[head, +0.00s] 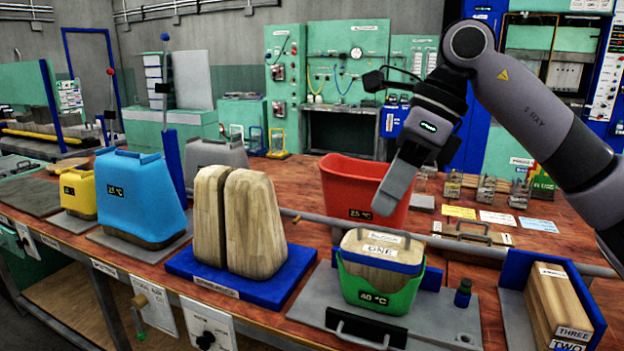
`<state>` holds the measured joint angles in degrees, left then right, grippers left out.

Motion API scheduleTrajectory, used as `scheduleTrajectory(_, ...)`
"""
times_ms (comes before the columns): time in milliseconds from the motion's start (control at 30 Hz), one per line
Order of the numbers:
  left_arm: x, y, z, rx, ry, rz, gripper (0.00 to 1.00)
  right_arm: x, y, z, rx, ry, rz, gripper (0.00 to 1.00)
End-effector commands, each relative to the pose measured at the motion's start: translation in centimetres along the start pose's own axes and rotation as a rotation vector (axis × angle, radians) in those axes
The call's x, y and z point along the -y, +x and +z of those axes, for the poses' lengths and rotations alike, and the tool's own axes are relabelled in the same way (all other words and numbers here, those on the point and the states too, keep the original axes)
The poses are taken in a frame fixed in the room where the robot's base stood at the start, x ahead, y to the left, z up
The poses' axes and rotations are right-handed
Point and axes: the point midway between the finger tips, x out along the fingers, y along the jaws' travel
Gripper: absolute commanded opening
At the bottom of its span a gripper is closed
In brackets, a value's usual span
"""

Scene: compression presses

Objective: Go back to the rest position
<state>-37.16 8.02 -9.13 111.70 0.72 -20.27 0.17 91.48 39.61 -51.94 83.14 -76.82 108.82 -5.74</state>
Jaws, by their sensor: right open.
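My right gripper (397,190) hangs from the arm on the right, above the green container and in front of the red bin (352,175). It is open and holds nothing visible; only one side of its jaws shows clearly. The green container (380,290), marked 40 °C, stands on a grey plate below it, with a wooden block (383,251) labelled ONE in its top. The gripper is apart from the block. My left gripper is not in view.
Two tall wooden forms (240,222) stand on a blue base. Blue (140,195) and yellow (78,192) containers are at the left. Wooden blocks (557,300) sit in a blue holder at the right front. A rail (460,245) crosses the bench behind the green container.

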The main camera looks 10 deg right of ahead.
Motion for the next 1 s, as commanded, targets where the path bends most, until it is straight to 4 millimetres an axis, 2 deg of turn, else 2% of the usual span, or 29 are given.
scheduleTrajectory(133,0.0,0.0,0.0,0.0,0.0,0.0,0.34,-0.5,1.5,0.6,0.026,-0.008,0.049,0.47)
scheduleTrajectory(267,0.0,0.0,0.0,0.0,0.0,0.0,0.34,-2.1,5.2,2.1,0.111,-0.014,0.196,0.47)
scheduleTrajectory(400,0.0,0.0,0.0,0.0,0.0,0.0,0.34,-4.9,9.6,4.2,0.261,0.017,0.424,0.47)
scheduleTrajectory(500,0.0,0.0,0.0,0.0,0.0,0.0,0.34,-6.9,11.7,5.5,0.374,0.073,0.589,0.47)
scheduleTrajectory(700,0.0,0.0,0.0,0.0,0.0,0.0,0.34,-9.4,14.1,7.2,0.6,0.268,0.902,0.47)
scheduleTrajectory(867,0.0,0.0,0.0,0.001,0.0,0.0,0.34,-9.4,15.2,7.8,0.775,0.501,1.125,0.47)
scheduleTrajectory(1000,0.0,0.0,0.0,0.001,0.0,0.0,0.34,-8.0,16.4,7.3,0.92,0.756,1.291,0.47)
